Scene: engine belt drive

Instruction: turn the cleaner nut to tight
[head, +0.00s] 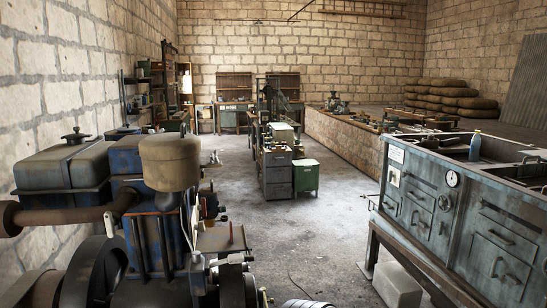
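The engine (160,235) stands at the lower left, blue and black with worn paint. A tan, drum-shaped canister (170,162), which looks like the air cleaner, sits upright on top of it. I cannot make out a separate nut on the canister; its top looks plain from here. A dark cap with a knob (76,136) sits on the blue tank (62,165) left of the canister. Neither of my grippers is in view.
A rusty pipe (60,218) and a dark wheel (92,275) are at the engine's near side. A grey-green cabinet bench (455,215) with a gauge fills the right. A white block (397,285) sits by it. The floor between (300,235) is mostly clear.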

